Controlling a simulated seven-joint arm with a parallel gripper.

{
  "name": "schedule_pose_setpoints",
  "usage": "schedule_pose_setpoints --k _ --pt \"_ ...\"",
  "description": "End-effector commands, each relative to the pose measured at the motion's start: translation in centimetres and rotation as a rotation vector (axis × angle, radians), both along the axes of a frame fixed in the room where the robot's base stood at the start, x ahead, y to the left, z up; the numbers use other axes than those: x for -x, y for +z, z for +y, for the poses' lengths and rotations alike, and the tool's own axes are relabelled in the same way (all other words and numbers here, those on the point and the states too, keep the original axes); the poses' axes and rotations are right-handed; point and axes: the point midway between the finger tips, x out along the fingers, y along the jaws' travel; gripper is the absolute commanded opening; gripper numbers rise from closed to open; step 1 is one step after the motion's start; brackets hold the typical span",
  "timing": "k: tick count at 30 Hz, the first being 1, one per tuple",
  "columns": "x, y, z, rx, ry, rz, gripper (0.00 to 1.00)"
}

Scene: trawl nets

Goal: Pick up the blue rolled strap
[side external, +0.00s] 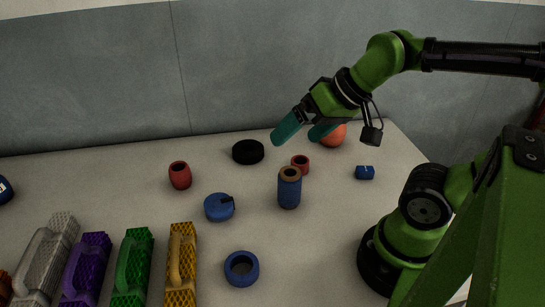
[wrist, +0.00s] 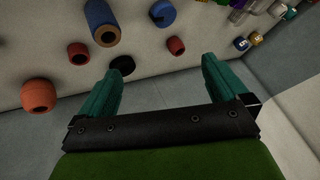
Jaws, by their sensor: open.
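The blue rolled strap (side external: 217,208) is a flat blue roll with a dark tail at its upper right edge. It lies on the pale table near the middle in the side view. In the wrist view it shows at the top (wrist: 161,12), beyond the fingertips. My gripper (side external: 297,139) has teal fingers, open and empty, held above the back of the table. In the side view it is up and to the right of the strap. The wrist view shows both fingers (wrist: 160,69) spread apart with nothing between them.
A blue cylinder with a brown top (side external: 289,189), a red barrel (side external: 180,176), a black disc (side external: 248,152), a red ring (side external: 300,165) and a blue ring (side external: 241,270) stand around the strap. Coloured handled blocks (side external: 132,268) line the lower left. A grey wall (side external: 110,90) stands behind.

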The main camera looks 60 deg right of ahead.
Motion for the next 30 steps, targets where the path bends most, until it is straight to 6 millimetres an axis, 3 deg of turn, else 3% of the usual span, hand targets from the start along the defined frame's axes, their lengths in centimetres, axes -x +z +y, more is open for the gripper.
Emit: schedule_pose_setpoints --k 8,11,17,27,30 --pt "-0.7 -1.4 0.6 0.003 0.027 0.071 1.00" --pt "-2.6 -2.0 1.3 0.029 0.072 0.140 1.00" --pt "-7.8 -3.5 3.3 0.176 0.324 0.283 1.00" --pt "-16.2 -8.2 6.8 0.445 0.939 0.443 1.00" --pt "-17.8 -8.4 7.1 0.505 1.097 0.445 1.00"
